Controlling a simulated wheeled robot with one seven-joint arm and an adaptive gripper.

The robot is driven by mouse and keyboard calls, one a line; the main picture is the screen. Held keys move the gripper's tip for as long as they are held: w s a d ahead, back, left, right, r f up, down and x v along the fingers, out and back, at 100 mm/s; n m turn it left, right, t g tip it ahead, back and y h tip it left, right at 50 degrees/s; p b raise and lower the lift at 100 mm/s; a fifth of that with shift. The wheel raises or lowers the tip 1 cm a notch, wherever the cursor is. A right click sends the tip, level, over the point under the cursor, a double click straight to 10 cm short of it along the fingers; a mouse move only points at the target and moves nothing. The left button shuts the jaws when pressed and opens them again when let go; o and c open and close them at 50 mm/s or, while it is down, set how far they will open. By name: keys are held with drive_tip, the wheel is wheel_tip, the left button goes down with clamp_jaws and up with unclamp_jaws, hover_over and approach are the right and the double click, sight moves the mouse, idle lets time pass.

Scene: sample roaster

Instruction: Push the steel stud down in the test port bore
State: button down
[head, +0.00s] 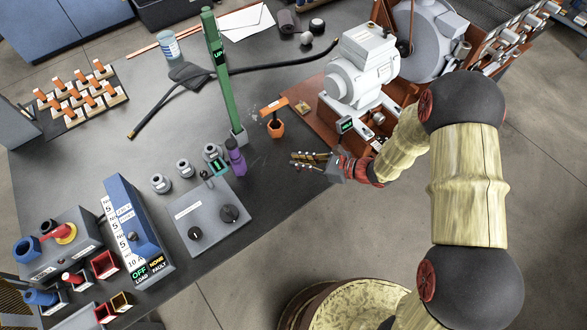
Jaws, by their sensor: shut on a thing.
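My gripper (309,160) is at the front edge of the dark bench, left of my wrist, with its fingers pointing left. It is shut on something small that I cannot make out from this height. I cannot pick out the steel stud or the test port bore with certainty. The grey control box (208,218) with two black knobs and a small black lever lies left of and below my gripper, apart from it. The sample roaster (360,68), a pale grey machine with a drum, stands on a reddish-brown base above and right of my gripper.
A tall green post (219,75) marked UP rises beside a purple object (235,157). An orange-handled tool (275,117) stands above my gripper. A black hose (265,68) crosses the bench. A blue panel (138,232) is at lower left. Bare bench lies between the control box and my gripper.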

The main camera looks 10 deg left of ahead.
drive_tip(key=shift+w+a+f+b, duration=0.25)
drive_tip(key=shift+a+f+b, duration=0.2)
drive_tip(key=shift+f, duration=0.55)
drive_tip(key=shift+w+a+f+b, duration=0.3)
drive_tip(key=shift+f+b, duration=0.2)
drive_tip(key=shift+f, duration=0.5)
drive_tip(key=shift+w+a+f+b, duration=0.2)
drive_tip(key=shift+a+f+b, duration=0.25)
drive_tip(key=shift+f, duration=0.55)
drive_tip(key=shift+f, duration=0.2)
drive_tip(key=c, duration=1.9)
unclamp_jaws()
drive_tip(key=shift+r, duration=0.15)
drive_tip(key=shift+d+r, duration=0.2)
drive_tip(key=shift+d, duration=0.1)
drive_tip(key=p+v, duration=0.4)
drive_tip(key=v, duration=0.7)
drive_tip(key=shift+s+d, duration=0.1)
drive_tip(key=shift+d, duration=0.1)
